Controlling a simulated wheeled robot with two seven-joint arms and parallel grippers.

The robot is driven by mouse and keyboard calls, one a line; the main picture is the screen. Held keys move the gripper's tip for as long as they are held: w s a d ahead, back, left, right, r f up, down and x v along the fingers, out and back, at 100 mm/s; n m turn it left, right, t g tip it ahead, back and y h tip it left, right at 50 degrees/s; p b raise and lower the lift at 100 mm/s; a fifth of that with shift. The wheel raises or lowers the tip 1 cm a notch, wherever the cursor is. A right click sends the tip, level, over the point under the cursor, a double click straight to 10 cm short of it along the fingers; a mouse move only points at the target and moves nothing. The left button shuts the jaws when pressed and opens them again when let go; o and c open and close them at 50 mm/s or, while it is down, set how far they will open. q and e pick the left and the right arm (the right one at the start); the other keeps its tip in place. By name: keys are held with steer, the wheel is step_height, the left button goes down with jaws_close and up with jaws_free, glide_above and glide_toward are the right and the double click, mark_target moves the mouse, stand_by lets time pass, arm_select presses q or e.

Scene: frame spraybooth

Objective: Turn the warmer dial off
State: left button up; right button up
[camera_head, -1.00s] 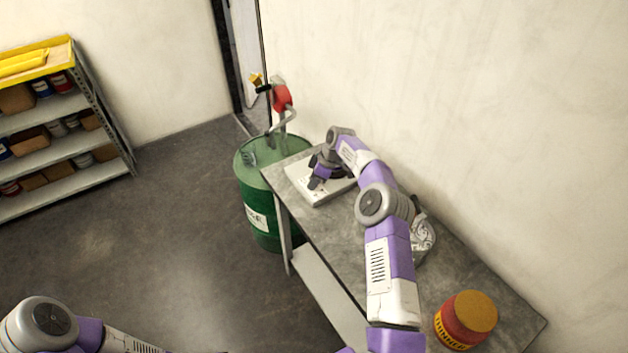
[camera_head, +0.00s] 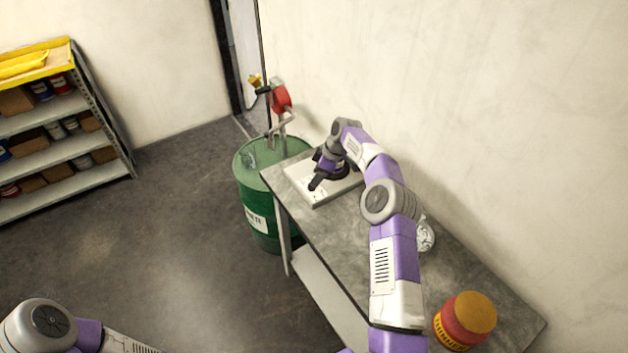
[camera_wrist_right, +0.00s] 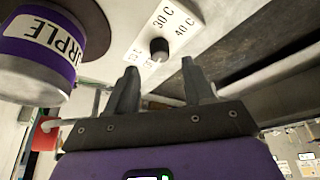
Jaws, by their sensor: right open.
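The warmer (camera_head: 322,197) is a flat white box on the far end of the grey table. Its black round dial (camera_wrist_right: 159,47) shows in the right wrist view, beside printed labels including 30 C and 40 C. I cannot tell which mark the dial points at. My right gripper (camera_head: 316,184) is over the warmer's near left part. In the wrist view its two dark fingers (camera_wrist_right: 160,72) are apart, with the dial just beyond the gap between their tips and nothing held. A can with a purple band (camera_wrist_right: 42,50) stands on the warmer beside the dial. My left gripper is out of view.
The grey table (camera_head: 345,235) runs along the wall. A red and yellow tub (camera_head: 466,321) stands at its near end, and a crumpled silvery thing (camera_head: 427,237) is partly behind my right arm. A green drum (camera_head: 257,200) with a pump stands past the far end. Shelving (camera_head: 65,135) is at left.

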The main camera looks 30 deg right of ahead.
steer(key=shift+v, duration=1.75)
steer(key=shift+a+f, duration=0.1)
steer(key=shift+a, duration=0.05)
